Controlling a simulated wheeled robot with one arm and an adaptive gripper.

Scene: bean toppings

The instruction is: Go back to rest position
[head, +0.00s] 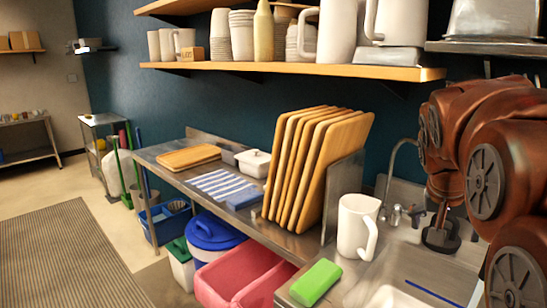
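My reddish-brown arm fills the right side of the head view, folded over the sink area. The dark end of the arm, my gripper (441,234), hangs low to the right of the white pitcher and the tap. Its fingers cannot be made out, so I cannot tell whether it is open or shut. No held object shows there.
A white pitcher (357,226) and a green sponge (315,282) stand left of the sink (390,297). Upright wooden boards (318,165) fill the steel counter's middle. A shelf (300,68) with cups and pitchers runs above. Floor (30,195) is clear at left.

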